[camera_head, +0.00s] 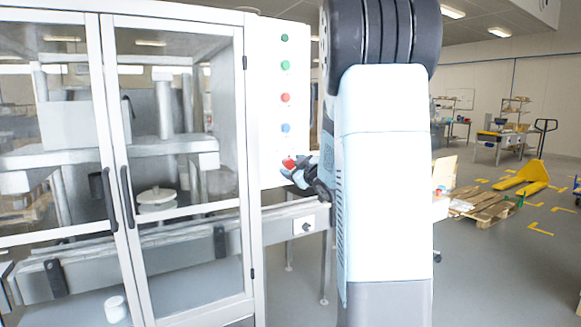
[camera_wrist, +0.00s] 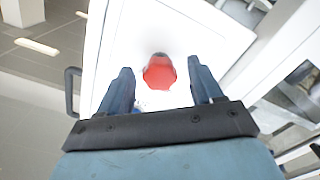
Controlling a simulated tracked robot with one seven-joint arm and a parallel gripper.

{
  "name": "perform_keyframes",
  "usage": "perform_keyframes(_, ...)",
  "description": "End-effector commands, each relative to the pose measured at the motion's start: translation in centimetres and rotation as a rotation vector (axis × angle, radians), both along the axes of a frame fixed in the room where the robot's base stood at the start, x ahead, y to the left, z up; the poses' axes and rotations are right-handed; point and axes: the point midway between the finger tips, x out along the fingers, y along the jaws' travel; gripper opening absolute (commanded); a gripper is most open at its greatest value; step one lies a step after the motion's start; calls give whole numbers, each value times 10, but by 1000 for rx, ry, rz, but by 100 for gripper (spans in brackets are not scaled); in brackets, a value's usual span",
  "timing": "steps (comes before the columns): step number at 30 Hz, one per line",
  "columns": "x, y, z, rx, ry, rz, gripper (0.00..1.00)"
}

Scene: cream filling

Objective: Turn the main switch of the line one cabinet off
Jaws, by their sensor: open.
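The line cabinet's white control panel (camera_head: 267,90) stands right of the glazed doors and also shows in the wrist view (camera_wrist: 215,30). A red switch knob (camera_head: 289,163) sits low on the panel, below a column of coloured buttons. In the wrist view the red knob (camera_wrist: 159,73) lies between the fingers of my gripper (camera_wrist: 160,66). The fingers are open, with a visible gap to the knob on each side. In the head view my gripper (camera_head: 305,170) is at the knob, and my arm hides what is behind it.
The glazed cabinet doors (camera_head: 180,130) with black handles stand at left. A small grey box with a black knob (camera_head: 306,227) is on the conveyor frame below the panel. Pallets (camera_head: 482,207) and a yellow pallet truck (camera_head: 525,177) are at right, with open floor around them.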

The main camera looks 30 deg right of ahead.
Motion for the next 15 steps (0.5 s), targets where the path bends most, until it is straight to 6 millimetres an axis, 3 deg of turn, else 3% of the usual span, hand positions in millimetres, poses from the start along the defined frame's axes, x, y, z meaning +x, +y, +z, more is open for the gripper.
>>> perform_keyframes(6, 19, 1, 0, 0, 0, 0, 65)
perform_keyframes(15, 23, 1, 0, 1, 1, -1, 65)
